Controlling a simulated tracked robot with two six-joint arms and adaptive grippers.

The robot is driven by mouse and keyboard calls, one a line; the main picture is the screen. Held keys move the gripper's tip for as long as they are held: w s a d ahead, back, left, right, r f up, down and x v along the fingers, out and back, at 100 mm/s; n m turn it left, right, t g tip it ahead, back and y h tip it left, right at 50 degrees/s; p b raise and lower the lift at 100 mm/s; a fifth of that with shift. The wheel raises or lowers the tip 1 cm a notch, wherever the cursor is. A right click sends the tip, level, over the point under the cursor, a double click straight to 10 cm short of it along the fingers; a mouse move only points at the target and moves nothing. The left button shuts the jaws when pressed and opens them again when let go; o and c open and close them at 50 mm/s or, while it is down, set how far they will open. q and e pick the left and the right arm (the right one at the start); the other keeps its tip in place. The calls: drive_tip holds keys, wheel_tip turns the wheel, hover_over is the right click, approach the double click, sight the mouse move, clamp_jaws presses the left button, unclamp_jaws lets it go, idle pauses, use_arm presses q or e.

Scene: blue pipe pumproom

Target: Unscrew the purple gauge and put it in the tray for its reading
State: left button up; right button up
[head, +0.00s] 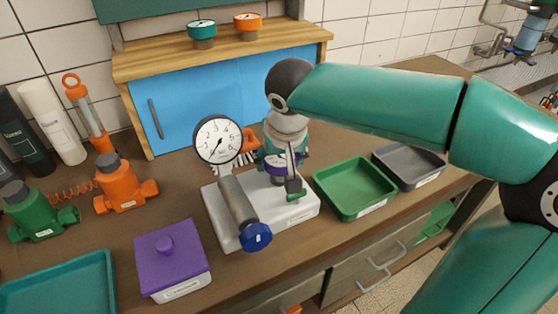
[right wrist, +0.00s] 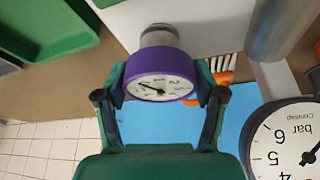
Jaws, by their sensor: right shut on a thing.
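The purple gauge (right wrist: 160,85) sits between the two fingers of my right gripper (right wrist: 163,88), which is shut on its rim. Its white dial faces the wrist camera; the needle shows, but I cannot read the value surely. Behind it a metal stub (right wrist: 158,36) meets the white block; I cannot tell whether the thread still holds. In the head view my right gripper (head: 279,163) is over the white block (head: 222,222), and only a little purple shows there. A green tray (head: 350,190) and a grey tray (head: 408,168) stand to the right; their labels are unreadable. My left gripper is not in view.
A large white dial gauge (head: 218,139) and a pipe with a blue knob (head: 256,237) stand close left of the gripper. A purple lidded box (head: 172,262) and a teal tray (head: 60,285) are at the front left. Teal and orange gauges sit on the shelf.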

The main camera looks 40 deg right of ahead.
drive_tip(key=n+y, duration=0.1)
drive_tip(key=n, duration=0.2)
drive_tip(key=n+y, duration=0.1)
drive_tip(key=n, duration=0.1)
drive_tip(key=shift+n+t, duration=0.4)
drive_tip(key=shift+r+p, duration=0.8)
wheel_tip(320, 180, up, 4)
drive_tip(key=p, duration=0.3)
drive_tip(key=shift+r, duration=0.1)
drive_tip(key=shift+w, duration=0.1)
drive_tip(key=shift+c, duration=0.5)
drive_tip(key=shift+n, duration=0.3)
